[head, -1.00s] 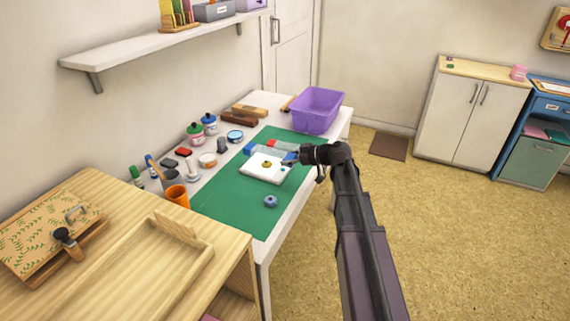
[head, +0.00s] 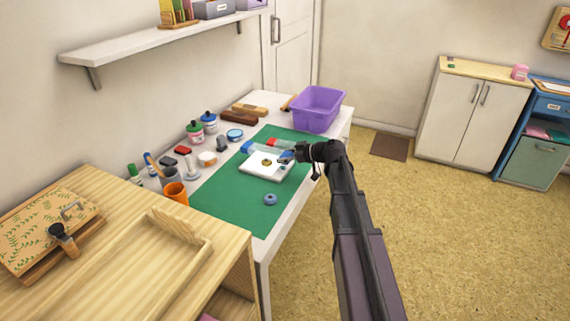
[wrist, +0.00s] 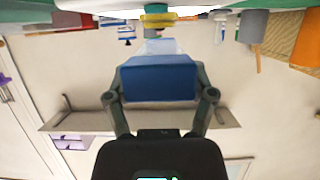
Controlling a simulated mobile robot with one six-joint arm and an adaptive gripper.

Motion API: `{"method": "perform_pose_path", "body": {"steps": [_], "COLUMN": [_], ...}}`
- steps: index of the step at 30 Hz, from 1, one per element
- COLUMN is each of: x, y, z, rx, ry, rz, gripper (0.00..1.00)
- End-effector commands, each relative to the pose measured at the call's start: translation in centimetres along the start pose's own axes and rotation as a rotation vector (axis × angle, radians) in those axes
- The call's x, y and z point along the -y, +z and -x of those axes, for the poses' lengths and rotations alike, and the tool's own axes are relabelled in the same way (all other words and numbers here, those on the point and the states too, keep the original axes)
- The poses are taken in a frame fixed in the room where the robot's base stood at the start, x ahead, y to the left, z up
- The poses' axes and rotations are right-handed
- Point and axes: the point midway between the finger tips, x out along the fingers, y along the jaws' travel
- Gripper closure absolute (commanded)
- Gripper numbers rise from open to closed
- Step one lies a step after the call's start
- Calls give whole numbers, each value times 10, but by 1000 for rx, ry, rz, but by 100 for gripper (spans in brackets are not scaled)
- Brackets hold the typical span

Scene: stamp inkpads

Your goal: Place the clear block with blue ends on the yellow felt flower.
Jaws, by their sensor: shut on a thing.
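My gripper (head: 289,157) is over the right side of a white square pad (head: 256,170). In the wrist view, which appears upside down, its fingers (wrist: 160,92) are shut on the blue end of the clear block (wrist: 158,80). The block's clear part points away from the gripper. The yellow felt flower (head: 267,161) lies on the white pad, just left of the gripper. It also shows in the wrist view (wrist: 157,20), beyond the block's clear part. I cannot tell whether the block touches it. The held block is hard to make out in the head view.
Another block with a blue end (head: 248,147) and a red-ended one (head: 272,143) lie behind the pad on the green mat (head: 232,195). A blue flower-like piece (head: 270,199) lies in front. A purple bin (head: 316,110) stands at the back right; jars and an orange cup (head: 177,194) line the left.

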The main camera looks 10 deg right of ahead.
Motion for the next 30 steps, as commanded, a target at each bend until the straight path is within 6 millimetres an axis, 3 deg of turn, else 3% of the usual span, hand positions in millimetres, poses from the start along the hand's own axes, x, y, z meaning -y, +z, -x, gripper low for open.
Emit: {"method": "perform_pose_path", "body": {"steps": [6,22,23,24,26,30], "x": [0,0,0,-1,-1,-1], "y": [16,20,20,19,19,19], "z": [-6,-7,-7,-7,-7,-7], "rx": [-1,-1,0,0,0,0], "ry": [0,1,1,1,1,1], "rz": [-1,-1,0,0,0,0], "gripper": [90,90,26,14,0,0]}}
